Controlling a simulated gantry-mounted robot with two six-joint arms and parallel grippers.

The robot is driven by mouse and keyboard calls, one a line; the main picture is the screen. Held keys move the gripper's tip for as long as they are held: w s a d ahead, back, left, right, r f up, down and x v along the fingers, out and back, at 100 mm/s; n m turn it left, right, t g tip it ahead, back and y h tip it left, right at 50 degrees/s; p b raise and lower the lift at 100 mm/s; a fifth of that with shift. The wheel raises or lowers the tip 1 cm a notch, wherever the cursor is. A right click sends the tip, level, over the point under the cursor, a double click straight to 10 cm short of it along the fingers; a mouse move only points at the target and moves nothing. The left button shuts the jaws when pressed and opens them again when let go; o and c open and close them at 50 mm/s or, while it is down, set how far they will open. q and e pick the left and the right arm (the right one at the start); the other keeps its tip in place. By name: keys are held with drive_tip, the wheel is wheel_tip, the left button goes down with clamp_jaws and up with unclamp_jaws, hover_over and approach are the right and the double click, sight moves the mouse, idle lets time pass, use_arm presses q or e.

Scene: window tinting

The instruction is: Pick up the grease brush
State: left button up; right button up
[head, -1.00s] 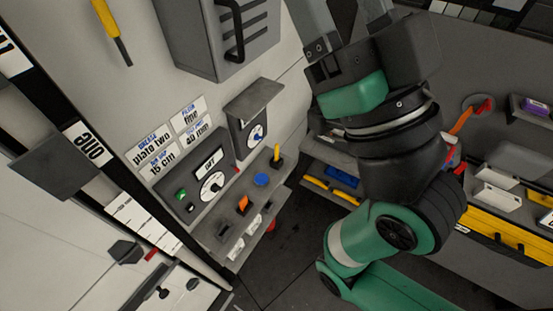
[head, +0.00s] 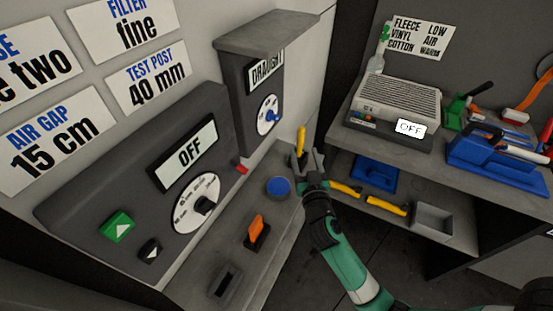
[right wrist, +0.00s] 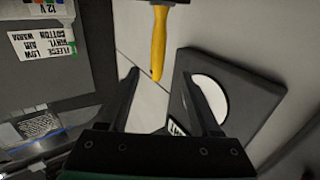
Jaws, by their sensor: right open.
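A yellow-handled tool (head: 301,140), which looks like the grease brush, stands upright at the far end of the narrow shelf below the draught panel. Only its handle shows clearly; its lower end is hidden. My right gripper (head: 315,162) is beside it, just right of the handle in the head view. In the right wrist view the handle (right wrist: 158,45) appears upside down, ahead of and between the open fingers of the gripper (right wrist: 166,92), and not touching them. My left gripper is not in view.
The shelf (head: 228,262) also carries a blue round item (head: 278,187) and an orange item (head: 256,229). The draught panel (head: 265,100) stands close behind the handle. A bench (head: 372,138) with a grey machine (head: 395,105) and blue rack (head: 495,160) is at right.

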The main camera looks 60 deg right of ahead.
sight(299, 133)
drive_tip(key=x, duration=0.7)
drive_tip(key=f+x, duration=0.1)
drive_tip(key=x, duration=0.3)
drive_tip(key=shift+d+b, duration=0.25)
drive_tip(key=shift+b, duration=0.15)
drive_tip(key=shift+f, duration=0.1)
clamp_jaws()
